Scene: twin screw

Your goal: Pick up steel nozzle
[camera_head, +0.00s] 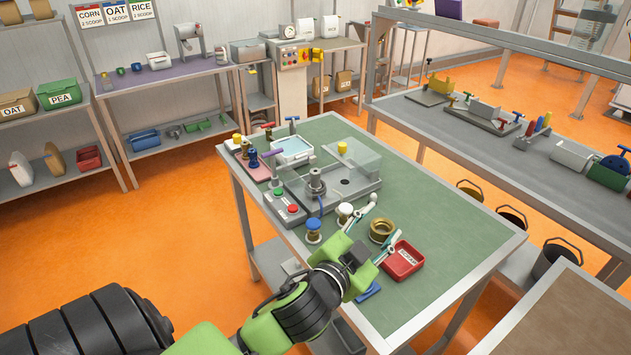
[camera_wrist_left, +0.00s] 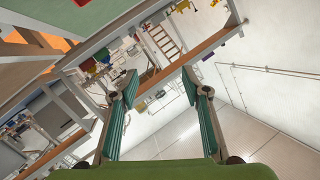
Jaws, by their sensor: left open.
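I cannot tell for sure which piece is the steel nozzle. A grey metal cylindrical piece (camera_head: 316,183) stands upright on the grey machine base on the green table. A brass ring-shaped piece (camera_head: 381,231), a white-topped piece (camera_head: 344,211) and a blue-and-white-topped piece (camera_head: 313,228) stand nearer on the table. My left gripper (camera_head: 384,216) is open over the near part of the table, its fingers showing either side of the brass ring in the head view. In the left wrist view the jaws (camera_wrist_left: 159,76) are spread with nothing between them. My right gripper is not seen.
A clear cover (camera_head: 353,158) and a red-and-green button box (camera_head: 286,207) are on the table. The table's right side is clear. A grey bench (camera_head: 450,135) with tools stands beyond, several buckets below.

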